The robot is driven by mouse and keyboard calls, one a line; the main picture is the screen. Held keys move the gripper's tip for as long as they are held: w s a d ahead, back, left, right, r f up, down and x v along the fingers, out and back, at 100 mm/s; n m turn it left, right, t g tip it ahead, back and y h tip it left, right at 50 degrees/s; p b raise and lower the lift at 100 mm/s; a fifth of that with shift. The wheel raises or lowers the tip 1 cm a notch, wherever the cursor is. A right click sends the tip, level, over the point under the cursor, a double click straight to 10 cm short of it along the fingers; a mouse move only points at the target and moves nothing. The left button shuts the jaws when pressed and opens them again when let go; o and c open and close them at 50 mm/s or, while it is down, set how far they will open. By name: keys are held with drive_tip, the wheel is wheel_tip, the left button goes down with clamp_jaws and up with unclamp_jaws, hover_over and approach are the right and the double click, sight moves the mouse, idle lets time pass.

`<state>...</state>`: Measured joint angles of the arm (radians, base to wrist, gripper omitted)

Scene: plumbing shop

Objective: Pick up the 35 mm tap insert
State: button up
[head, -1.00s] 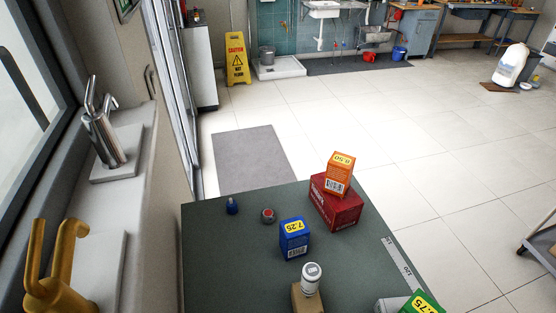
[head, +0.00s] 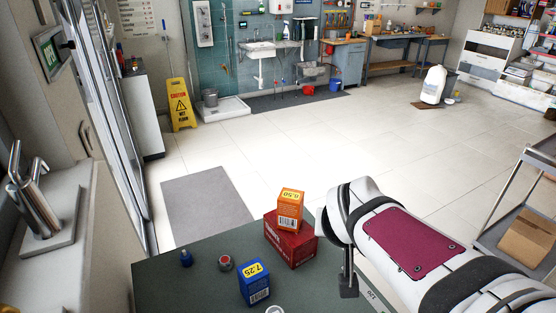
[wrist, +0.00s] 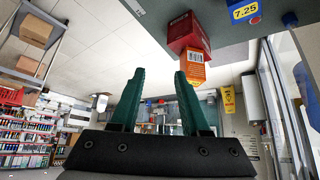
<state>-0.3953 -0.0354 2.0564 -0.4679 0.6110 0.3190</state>
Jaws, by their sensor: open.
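Two small parts stand on the dark green counter (head: 200,290) in the head view: a blue one (head: 186,258) and a grey one with a red centre (head: 225,263). Both look like tap inserts; I cannot read a size on either. The blue one seems to show at the upper right of the wrist view (wrist: 289,18). My gripper (wrist: 160,73) is open, its green fingers apart with nothing between them. It is away from both parts, on the right side of the counter. Its fingers cannot be made out in the head view.
A blue box (head: 254,284) marked 7.25 stands just right of the small parts. An orange box (head: 290,209) sits on a red box (head: 291,239) behind it, between the parts and my arm. A white ring-like top (head: 275,310) is cut off at the lower edge.

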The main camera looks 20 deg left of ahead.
sight(184, 252)
drive_tip(key=w+a+n+t+y, duration=0.1)
drive_tip(key=w+a+n+y, duration=0.15)
drive_tip(key=a, duration=0.65)
drive_tip(key=w+a+n+t+y, duration=0.1)
drive_tip(key=w+a+n+y, duration=0.15)
drive_tip(key=a, duration=0.55)
drive_tip(key=s+a+f+n+g+y, duration=0.1)
drive_tip(key=s+a+n+y, duration=0.15)
drive_tip(key=a, duration=0.55)
drive_tip(key=s+a+f+n+g+y, duration=0.1)
drive_tip(key=s+a+n+y, duration=0.15)
drive_tip(key=a, duration=0.65)
drive_tip(key=f, duration=1.9)
drive_tip(key=shift+w+a+f, duration=0.15)
drive_tip(key=shift+w+f, duration=0.05)
drive_tip(key=shift+f, duration=0.05)
drive_tip(key=shift+w+a+f, duration=0.1)
drive_tip(key=shift+a+f, duration=0.05)
drive_tip(key=shift+f, duration=0.3)
drive_tip(key=shift+w+a+f, duration=0.1)
drive_tip(key=shift+f, duration=0.35)
drive_tip(key=shift+y, duration=0.3)
drive_tip(key=x, duration=0.6)
drive_tip(key=shift+s+a+f, duration=0.1)
drive_tip(key=shift+a+f, duration=0.25)
drive_tip(key=shift+a, duration=0.1)
clamp_jaws()
